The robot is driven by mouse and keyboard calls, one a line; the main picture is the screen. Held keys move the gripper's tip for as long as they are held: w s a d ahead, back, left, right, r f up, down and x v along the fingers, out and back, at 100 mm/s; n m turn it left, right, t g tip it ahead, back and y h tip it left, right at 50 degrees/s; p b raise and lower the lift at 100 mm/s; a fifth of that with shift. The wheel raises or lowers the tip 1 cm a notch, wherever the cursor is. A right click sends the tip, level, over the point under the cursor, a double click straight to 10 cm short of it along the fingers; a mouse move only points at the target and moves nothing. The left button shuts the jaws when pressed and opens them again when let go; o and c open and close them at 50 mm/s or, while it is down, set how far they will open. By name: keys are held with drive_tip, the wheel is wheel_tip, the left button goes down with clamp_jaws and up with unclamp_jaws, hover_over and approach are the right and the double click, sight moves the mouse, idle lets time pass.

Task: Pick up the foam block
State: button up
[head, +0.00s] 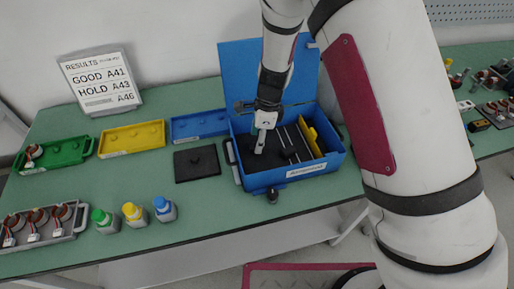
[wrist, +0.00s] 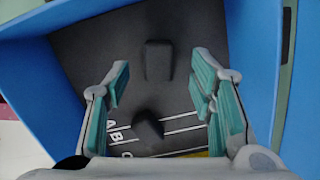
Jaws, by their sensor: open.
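An open blue box (head: 265,179) stands on the green bench, and its blue wall also shows in the wrist view (wrist: 255,60). Inside lies a dark, foam-like panel (wrist: 90,50). A raised dark block (wrist: 158,60) stands up from it, and a second dark knob (wrist: 148,125) sits near white lines and letters. Which dark piece is the foam block I cannot tell for certain. My gripper (head: 260,149) points down into the box. In the wrist view its fingers are apart, either side of the raised block, with nothing held; whether they touch it I cannot tell.
The box's raised lid (head: 240,65) stands behind my gripper, and its walls close in around it. A yellow divider (head: 311,135) is at the box's right. A black plate with a knob (head: 196,163) lies left of the box. Green, yellow and blue trays (head: 133,139) and small bottles stand further left.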

drive_tip(key=shift+a+f, duration=0.15)
drive_tip(key=shift+f, duration=0.6)
drive_tip(key=shift+a+f, duration=0.1)
drive_tip(key=shift+f, duration=0.65)
drive_tip(key=shift+c, duration=0.2)
drive_tip(key=c, duration=0.8)
